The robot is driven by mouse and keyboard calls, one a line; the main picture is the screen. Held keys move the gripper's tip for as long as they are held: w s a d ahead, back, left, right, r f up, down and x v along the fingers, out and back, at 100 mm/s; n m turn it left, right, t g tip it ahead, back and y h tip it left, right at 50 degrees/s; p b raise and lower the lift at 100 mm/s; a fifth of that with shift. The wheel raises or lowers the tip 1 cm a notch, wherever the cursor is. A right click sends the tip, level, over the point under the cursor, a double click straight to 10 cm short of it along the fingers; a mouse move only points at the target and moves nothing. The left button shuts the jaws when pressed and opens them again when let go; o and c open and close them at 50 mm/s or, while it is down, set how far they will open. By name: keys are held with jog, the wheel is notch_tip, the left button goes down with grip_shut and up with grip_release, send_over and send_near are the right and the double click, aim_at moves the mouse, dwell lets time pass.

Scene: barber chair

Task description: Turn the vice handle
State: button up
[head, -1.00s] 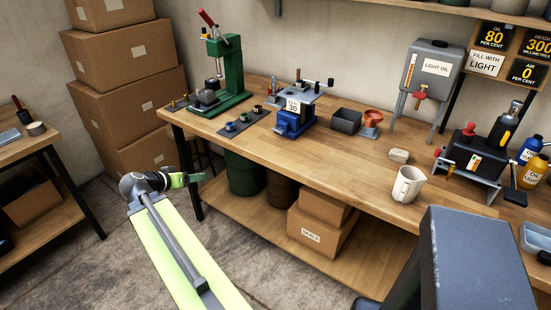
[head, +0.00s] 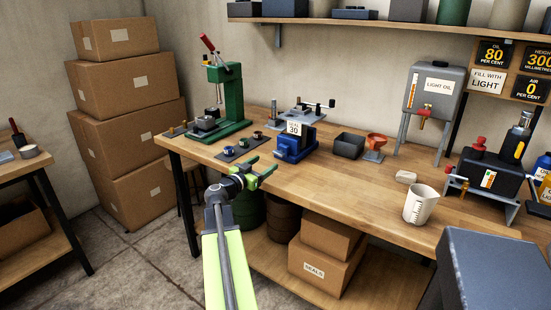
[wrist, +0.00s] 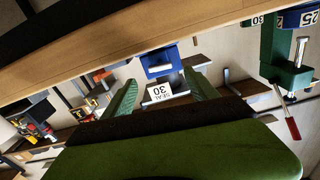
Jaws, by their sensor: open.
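The blue vice (head: 293,150) stands near the front edge of the wooden bench (head: 350,190), with a white SEAL 30 card (head: 294,128) at its top. It also shows, upside down, in the wrist view (wrist: 160,62). I cannot clearly make out its handle; a thin bar with a black end (head: 331,104) shows behind the card, and I cannot tell whether it belongs to the vice. My gripper (head: 263,167) is open and empty at the bench's front edge, left of the vice and apart from it. Its green fingers flank the vice and card in the wrist view (wrist: 160,76).
A green press (head: 226,95) and a dark mat with small parts (head: 238,149) lie left of the vice. A dark bin (head: 349,146), an orange funnel (head: 376,143) and a white jug (head: 420,204) stand to its right. Cartons (head: 325,260) sit on the lower shelf.

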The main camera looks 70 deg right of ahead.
aim_at(278, 153)
jog(key=x, duration=0.8)
jog(key=shift+d, duration=0.15)
jog(key=c, duration=1.4)
jog(key=shift+o, duration=0.2)
jog(key=shift+n, duration=0.7)
jog(key=o, duration=1.4)
jog(key=shift+c, duration=0.2)
